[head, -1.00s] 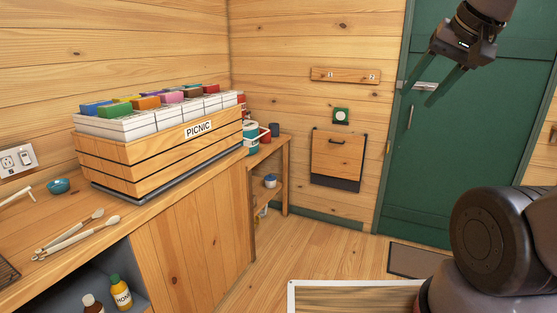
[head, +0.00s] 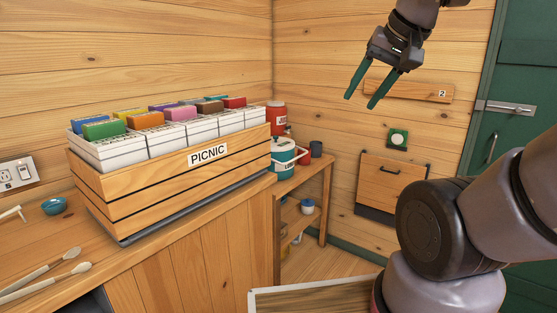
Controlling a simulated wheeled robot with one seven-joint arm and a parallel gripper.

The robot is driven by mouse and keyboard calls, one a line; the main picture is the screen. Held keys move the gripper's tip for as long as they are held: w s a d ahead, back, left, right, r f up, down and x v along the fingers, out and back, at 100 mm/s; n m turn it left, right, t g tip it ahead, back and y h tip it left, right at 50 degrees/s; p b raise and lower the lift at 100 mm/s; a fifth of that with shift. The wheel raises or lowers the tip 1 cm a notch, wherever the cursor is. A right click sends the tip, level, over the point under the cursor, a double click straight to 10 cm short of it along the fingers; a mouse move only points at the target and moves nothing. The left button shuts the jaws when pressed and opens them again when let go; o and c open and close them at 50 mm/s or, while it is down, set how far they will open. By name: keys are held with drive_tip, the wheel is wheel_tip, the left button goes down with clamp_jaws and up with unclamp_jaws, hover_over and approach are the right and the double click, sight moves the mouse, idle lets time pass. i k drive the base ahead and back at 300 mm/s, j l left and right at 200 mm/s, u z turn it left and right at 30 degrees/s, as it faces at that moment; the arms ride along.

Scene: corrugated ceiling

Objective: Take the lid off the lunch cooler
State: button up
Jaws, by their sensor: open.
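The lunch cooler (head: 283,160) is a small teal tub with a white lid (head: 284,144), standing upright on a wooden shelf unit in the back corner. The lid sits on top of it. Part of its left side is hidden behind the PICNIC crate, and its label is too small to read fully. My gripper (head: 359,102) is open and empty, its two green fingers pointing down and left. It hangs in the air, in the picture above and right of the cooler, well apart from it.
The wooden PICNIC crate (head: 150,200) with several coloured-topped boxes stands on the counter (head: 190,270), left of the cooler. A red jug (head: 276,117) stands behind the cooler, and a dark mug (head: 316,149) to its right. A wall-mounted wooden panel (head: 398,178) is further right.

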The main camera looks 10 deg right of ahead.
sight(277, 144)
drive_tip(key=i+l+u, duration=0.15)
drive_tip(key=i+l, duration=0.15)
drive_tip(key=i+l+u, duration=0.15)
drive_tip(key=i+l, duration=0.2)
drive_tip(key=i+l+u, duration=0.15)
drive_tip(key=i+l, duration=0.2)
drive_tip(key=i+l+u, duration=0.15)
drive_tip(key=i+l, duration=0.25)
drive_tip(key=i+l+u, duration=0.15)
drive_tip(key=i+l, duration=0.15)
drive_tip(key=l, duration=0.2)
drive_tip(key=i+l+u, duration=0.15)
drive_tip(key=i+l, duration=0.15)
drive_tip(key=l, duration=0.15)
